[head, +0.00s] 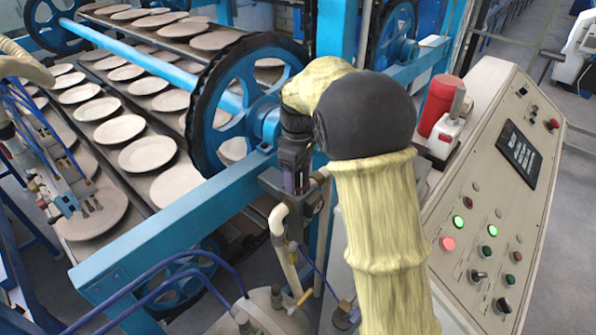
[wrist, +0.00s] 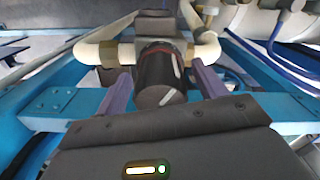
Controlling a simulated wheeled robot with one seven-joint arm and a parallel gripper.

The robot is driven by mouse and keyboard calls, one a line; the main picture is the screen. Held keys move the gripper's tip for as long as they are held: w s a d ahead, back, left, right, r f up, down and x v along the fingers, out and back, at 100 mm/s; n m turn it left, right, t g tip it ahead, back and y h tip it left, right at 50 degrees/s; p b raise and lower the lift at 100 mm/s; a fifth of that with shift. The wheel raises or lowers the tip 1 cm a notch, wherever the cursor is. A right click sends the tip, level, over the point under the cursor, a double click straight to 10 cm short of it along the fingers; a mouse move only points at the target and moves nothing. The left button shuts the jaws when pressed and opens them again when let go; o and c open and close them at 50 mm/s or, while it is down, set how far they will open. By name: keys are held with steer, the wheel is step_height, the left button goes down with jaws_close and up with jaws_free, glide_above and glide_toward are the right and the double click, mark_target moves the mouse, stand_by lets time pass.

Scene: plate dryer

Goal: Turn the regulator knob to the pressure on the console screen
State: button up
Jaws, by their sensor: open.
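The regulator knob (wrist: 160,76) is a black cylinder with a pale line on its side, set on cream pipe fittings in the wrist view. My gripper (wrist: 161,82) is open, with one purple finger on either side of the knob. Small gaps seem to show between fingers and knob; I cannot tell whether either touches. In the head view my gripper (head: 293,182) points down at the fittings beside the blue frame, and my arm and gripper hide the knob. The console screen (head: 519,152) is dark with pale characters too small to read.
The sloped console (head: 480,190) carries lit buttons and knobs at the right. The blue dryer frame (head: 180,220) and plate racks (head: 110,150) are close on the left. Cream pipes (head: 281,235) and blue hoses (head: 165,275) lie below.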

steer(key=c, duration=1)
steer(key=shift+o, duration=0.2)
steer(key=shift+r+m, duration=0.1)
steer(key=shift+m, duration=0.2)
steer(key=shift+m+p, duration=0.75)
steer(key=shift+m, duration=0.45)
steer(key=shift+m+p, duration=0.5)
steer(key=shift+m, duration=1)
steer(key=o, duration=1)
steer(key=shift+c, duration=0.2)
